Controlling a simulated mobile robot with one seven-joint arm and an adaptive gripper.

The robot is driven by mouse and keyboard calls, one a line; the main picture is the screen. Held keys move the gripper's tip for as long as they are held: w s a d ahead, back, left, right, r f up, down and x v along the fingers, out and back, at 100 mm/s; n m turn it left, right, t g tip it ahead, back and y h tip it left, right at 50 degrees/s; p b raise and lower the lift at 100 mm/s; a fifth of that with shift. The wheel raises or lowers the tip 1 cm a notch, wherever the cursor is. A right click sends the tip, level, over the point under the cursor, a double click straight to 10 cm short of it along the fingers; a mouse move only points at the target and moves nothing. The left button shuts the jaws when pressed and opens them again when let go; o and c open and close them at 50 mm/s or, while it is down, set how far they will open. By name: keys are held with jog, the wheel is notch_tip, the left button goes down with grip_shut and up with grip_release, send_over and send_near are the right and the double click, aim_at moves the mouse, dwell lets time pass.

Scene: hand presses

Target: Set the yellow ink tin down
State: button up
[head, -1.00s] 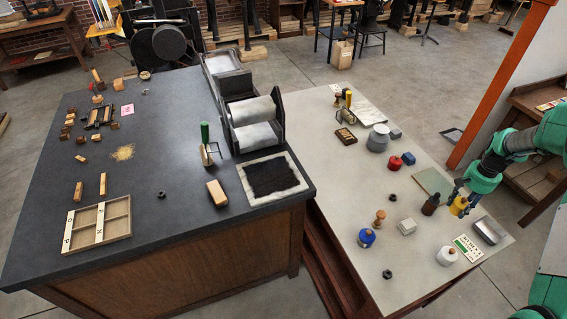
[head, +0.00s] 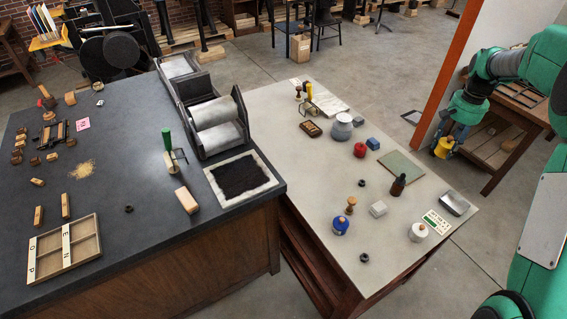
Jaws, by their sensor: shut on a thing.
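The yellow ink tin (head: 442,150) is in the grasp of my gripper (head: 447,140), which comes in from the upper right. The jaws are shut on the tin, partly hiding it. In the picture the tin shows beyond the right edge of the pale table (head: 330,200), over the grey floor and beside a wooden bench. Its height above the floor cannot be told. It appears apart from the table.
A wooden bench (head: 508,135) stands behind my arm. Bare tabletop shows mid-table.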

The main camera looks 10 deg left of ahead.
jog(key=shift+w+a+r, duration=0.1)
jog(key=shift+a+r, duration=0.2)
jog(key=shift+r, duration=0.35)
jog(key=shift+w+a+r, duration=0.1)
jog(key=shift+a+r, duration=0.2)
jog(key=shift+r, duration=0.3)
jog(key=w+a+r+n+p, duration=0.1)
jog(key=w+a+n+p, duration=0.2)
jog(key=a, duration=1.6)
jog(key=w+a+n+p, duration=0.2)
jog(key=w+a+n, duration=0.2)
jog(key=a, duration=1.5)
jog(key=s+a+n+p, duration=0.1)
jog(key=s+a+n, duration=0.2)
jog(key=a, duration=1.3)
jog(key=s+a+n+p, duration=0.2)
jog(key=s+a+n, duration=0.1)
jog(key=s+a, duration=0.9)
jog(key=s+a+f+n+p, duration=0.1)
jog(key=s+a+n+p, duration=0.15)
jog(key=s+a, duration=0.9)
jog(key=s+a+n+p, duration=0.1)
jog(key=s+a+n, duration=0.4)
jog(key=a, duration=1.4)
notch_tip(320, 180, down, 11)
jog(key=s+m, duration=0.1)
jog(key=shift+a+f, duration=0.15)
jog(key=shift+a, duration=0.15)
jog(key=shift+s, duration=0.1)
